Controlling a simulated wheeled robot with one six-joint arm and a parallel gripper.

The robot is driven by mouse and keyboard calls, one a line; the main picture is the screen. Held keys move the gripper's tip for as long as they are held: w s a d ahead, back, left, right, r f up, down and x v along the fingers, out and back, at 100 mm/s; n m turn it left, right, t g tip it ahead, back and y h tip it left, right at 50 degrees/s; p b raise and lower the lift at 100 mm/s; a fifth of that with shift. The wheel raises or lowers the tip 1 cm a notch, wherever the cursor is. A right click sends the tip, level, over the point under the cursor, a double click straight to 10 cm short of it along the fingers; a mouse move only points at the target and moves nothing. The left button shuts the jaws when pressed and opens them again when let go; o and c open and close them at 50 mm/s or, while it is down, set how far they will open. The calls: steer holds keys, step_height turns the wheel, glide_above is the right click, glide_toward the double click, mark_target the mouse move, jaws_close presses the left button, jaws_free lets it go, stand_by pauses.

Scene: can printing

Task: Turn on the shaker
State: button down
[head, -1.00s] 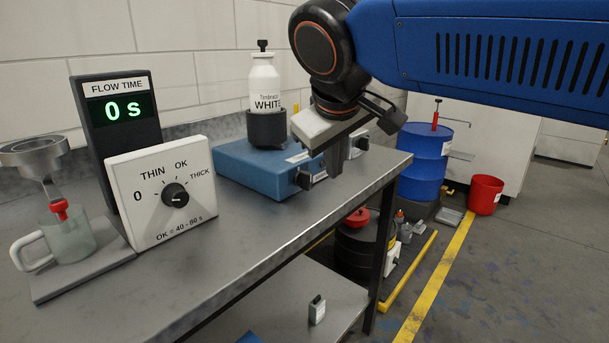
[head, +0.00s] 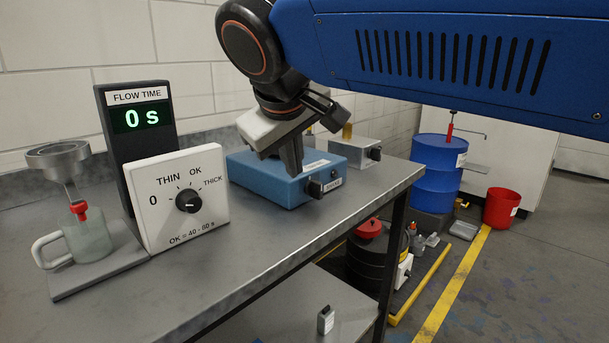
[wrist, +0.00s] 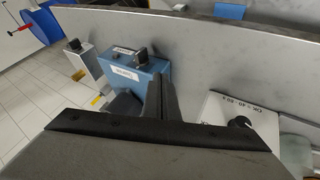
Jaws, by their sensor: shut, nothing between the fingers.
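The shaker is a blue box (head: 262,182) on the grey bench, with a black knob (head: 315,189) and a white label on its front. The box also shows in the wrist view (wrist: 151,80), with its knob (wrist: 142,54) at its front edge. My gripper (head: 293,170) is shut and empty. In the head view its fingers overlap the box, just left of the knob. In the wrist view the fingers (wrist: 160,88) point toward the box's side, apart from the knob. The white bottle is hidden behind my gripper in the head view.
A white dial panel (head: 175,200) and a flow-time display (head: 138,120) reading 0 s stand left of the shaker. A grey mug (head: 85,240) stands further left. A grey box with a knob (head: 352,152) sits at right. The bench front is clear.

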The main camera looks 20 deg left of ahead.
glide_toward(311, 194)
steer(key=a+f, duration=0.1)
steer(key=s+a+f, duration=0.1)
steer(key=f, duration=0.1)
steer(key=shift+s+f, duration=0.1)
steer(key=shift+f, duration=0.1)
steer(key=shift+w+d, duration=0.2)
steer(key=shift+w, duration=0.3)
steer(key=shift+w+d, duration=0.25)
steer(key=shift+w, duration=0.25)
steer(key=shift+w+d, duration=0.3)
steer(key=shift+w, duration=0.5)
